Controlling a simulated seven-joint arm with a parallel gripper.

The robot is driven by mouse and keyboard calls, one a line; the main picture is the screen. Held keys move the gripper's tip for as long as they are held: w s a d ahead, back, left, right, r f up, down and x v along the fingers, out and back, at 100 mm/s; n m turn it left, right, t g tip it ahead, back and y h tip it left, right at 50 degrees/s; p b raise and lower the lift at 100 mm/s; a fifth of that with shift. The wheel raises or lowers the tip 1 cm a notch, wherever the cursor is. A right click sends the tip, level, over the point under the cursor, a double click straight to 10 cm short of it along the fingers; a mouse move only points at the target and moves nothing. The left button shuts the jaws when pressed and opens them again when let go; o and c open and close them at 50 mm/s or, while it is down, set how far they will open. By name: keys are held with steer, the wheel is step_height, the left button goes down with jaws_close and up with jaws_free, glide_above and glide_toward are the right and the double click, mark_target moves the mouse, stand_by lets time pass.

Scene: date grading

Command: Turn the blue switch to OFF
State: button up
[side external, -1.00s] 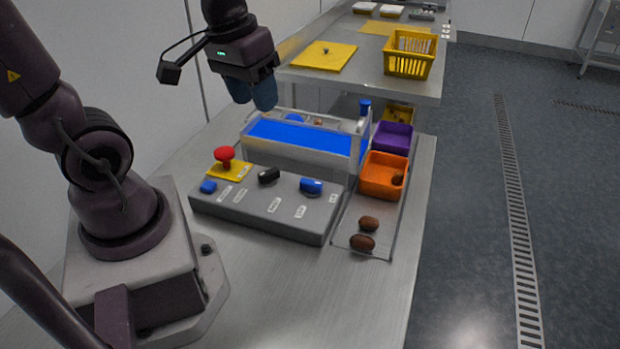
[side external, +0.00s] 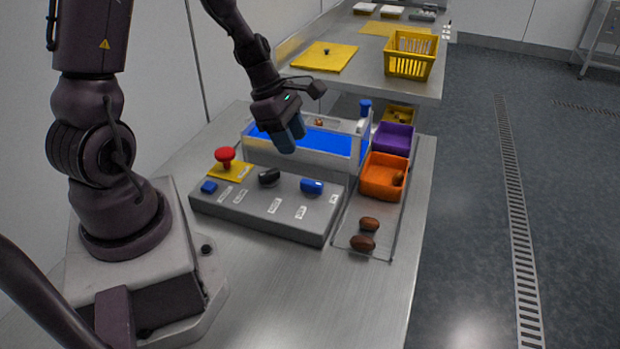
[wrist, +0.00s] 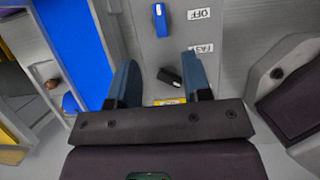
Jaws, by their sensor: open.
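The blue switch (side external: 312,187) is a knob on the grey control panel (side external: 262,213), near its right end. In the wrist view the blue switch (wrist: 159,20) is at the top centre, with an OFF label (wrist: 199,14) to its right. A pale mark shows on the knob's upper part. My gripper (side external: 290,141) is open and empty, above the panel's back edge by the conveyor. In the wrist view my gripper (wrist: 160,82) has its two blue-grey fingers apart, with a black knob (wrist: 170,76) showing between them, below. The blue switch lies beyond the fingertips.
A red mushroom button (side external: 225,155) on a yellow base and a small blue button (side external: 208,187) are at the panel's left. The blue-belted conveyor (side external: 330,140) stands behind. Orange (side external: 383,185) and purple (side external: 394,137) bins and two loose dates (side external: 366,233) are to the right.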

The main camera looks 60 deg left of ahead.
mark_target(311, 182)
steer(key=x, duration=1)
steer(key=shift+d+f, duration=0.1)
steer(key=shift+f, duration=0.1)
jaws_close()
